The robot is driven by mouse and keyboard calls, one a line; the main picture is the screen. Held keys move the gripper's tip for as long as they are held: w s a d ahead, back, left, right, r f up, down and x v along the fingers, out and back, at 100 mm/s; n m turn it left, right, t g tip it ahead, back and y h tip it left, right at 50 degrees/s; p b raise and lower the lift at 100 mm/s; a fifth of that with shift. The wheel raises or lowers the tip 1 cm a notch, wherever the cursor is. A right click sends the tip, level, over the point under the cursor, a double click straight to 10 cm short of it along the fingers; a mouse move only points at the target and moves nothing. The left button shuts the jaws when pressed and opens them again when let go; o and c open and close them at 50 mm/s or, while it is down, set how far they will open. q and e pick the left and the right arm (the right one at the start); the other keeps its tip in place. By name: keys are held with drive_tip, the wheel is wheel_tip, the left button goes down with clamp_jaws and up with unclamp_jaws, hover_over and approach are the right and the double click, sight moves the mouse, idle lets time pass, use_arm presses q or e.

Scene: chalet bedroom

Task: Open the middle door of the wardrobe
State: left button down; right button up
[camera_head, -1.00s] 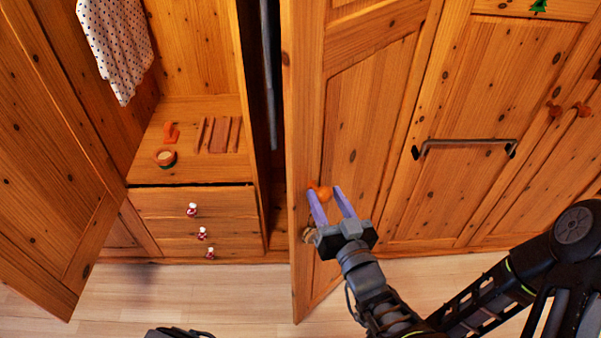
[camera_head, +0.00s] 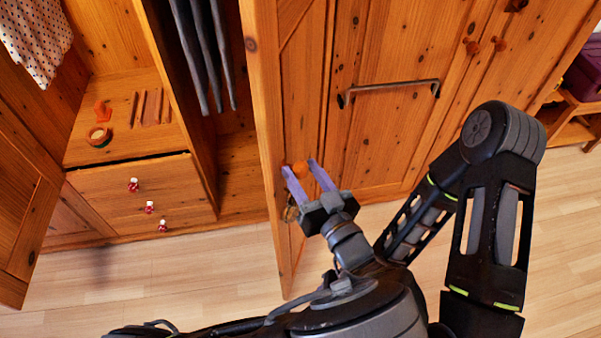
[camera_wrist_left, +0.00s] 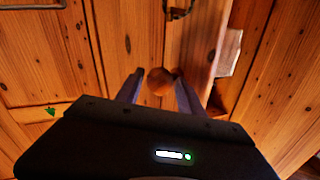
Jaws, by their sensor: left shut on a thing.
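The middle door (camera_head: 308,90) of the wardrobe stands partly open, its edge towards me, with a dark gap to its left. Its round orange-brown knob (camera_head: 300,169) sits low on the door face. My left gripper (camera_head: 301,171) has its two purple fingers on either side of the knob, shut on it. In the left wrist view the knob (camera_wrist_left: 159,82) shows between the fingertips. My right gripper is not in view.
The left door (camera_head: 22,200) is open, with shelf and drawers (camera_head: 125,190) beside it. Dark grey hanging things (camera_head: 205,55) fill the middle compartment. A metal bar handle (camera_head: 390,87) is on the panel to the right. Light wooden floor lies clear in front.

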use_arm(q)
drive_tip(key=c, duration=1.1)
unclamp_jaws()
drive_tip(key=shift+w+d+r, duration=0.1)
drive_tip(key=shift+w+d, duration=0.2)
drive_tip(key=shift+d, duration=0.1)
drive_tip(key=shift+o, duration=1)
drive_tip(key=shift+w+d, duration=0.1)
drive_tip(key=shift+w, duration=0.15)
drive_tip(key=shift+s, duration=0.1)
drive_tip(key=r, duration=0.9)
drive_tip(key=shift+s+a+r+b, duration=0.1)
drive_tip(key=shift+a+r+b, duration=0.15)
drive_tip(key=shift+r+b, duration=0.1)
